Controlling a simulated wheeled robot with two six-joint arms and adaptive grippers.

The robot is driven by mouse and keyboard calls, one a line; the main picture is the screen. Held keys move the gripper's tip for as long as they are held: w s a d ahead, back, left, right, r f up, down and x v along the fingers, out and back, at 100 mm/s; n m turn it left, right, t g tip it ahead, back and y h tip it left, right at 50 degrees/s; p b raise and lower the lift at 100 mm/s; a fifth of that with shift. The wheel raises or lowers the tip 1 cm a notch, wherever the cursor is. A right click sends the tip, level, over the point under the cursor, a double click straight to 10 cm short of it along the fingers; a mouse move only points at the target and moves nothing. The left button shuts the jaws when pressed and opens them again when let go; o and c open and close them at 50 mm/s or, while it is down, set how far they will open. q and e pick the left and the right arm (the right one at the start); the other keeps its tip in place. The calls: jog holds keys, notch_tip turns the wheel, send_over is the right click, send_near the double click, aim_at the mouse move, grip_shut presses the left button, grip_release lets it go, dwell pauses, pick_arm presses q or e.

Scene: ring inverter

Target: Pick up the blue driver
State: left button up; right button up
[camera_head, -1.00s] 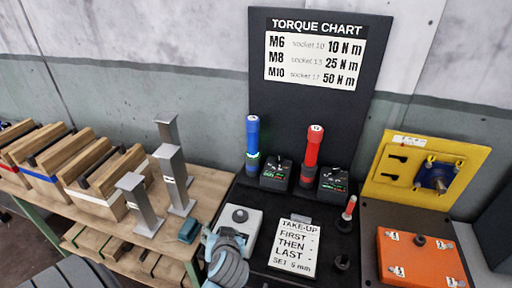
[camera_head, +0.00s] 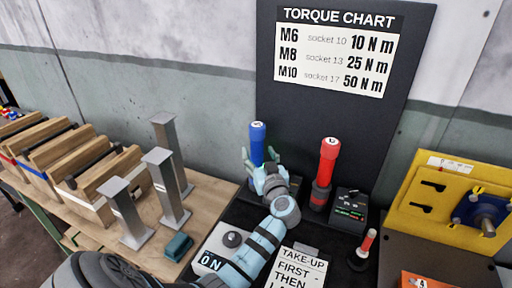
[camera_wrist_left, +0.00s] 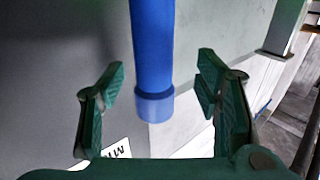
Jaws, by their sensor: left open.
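The blue driver (camera_head: 257,143) stands upright on the black bench in front of the torque chart board, in the head view. My left gripper (camera_head: 258,168) is at the driver, in front of its lower part, and hides that part. In the left wrist view the blue driver (camera_wrist_left: 153,50) runs between the two open fingers of my left gripper (camera_wrist_left: 160,88). Gaps show on both sides of it, and I see no finger touching it. My right gripper is not in view.
A red driver (camera_head: 327,165) stands just right, beside a black display box (camera_head: 348,209). A small red-handled tool (camera_head: 365,243) stands at the front. Grey metal posts (camera_head: 164,185) and wooden boxes (camera_head: 90,170) are on the left. A yellow panel (camera_head: 440,205) is at the right.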

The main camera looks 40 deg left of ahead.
aim_at(259, 148)
pick_arm(q)
jog(key=x, duration=0.3)
jog(key=w+p+x, duration=0.1)
jog(key=shift+w+r, duration=0.15)
jog(key=shift+r, duration=0.05)
jog(key=shift+a, duration=0.3)
jog(key=shift+c, duration=0.3)
jog(key=c, duration=1.3)
grip_shut()
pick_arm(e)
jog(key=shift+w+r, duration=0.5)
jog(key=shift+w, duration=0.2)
pick_arm(q)
jog(key=shift+r, duration=0.15)
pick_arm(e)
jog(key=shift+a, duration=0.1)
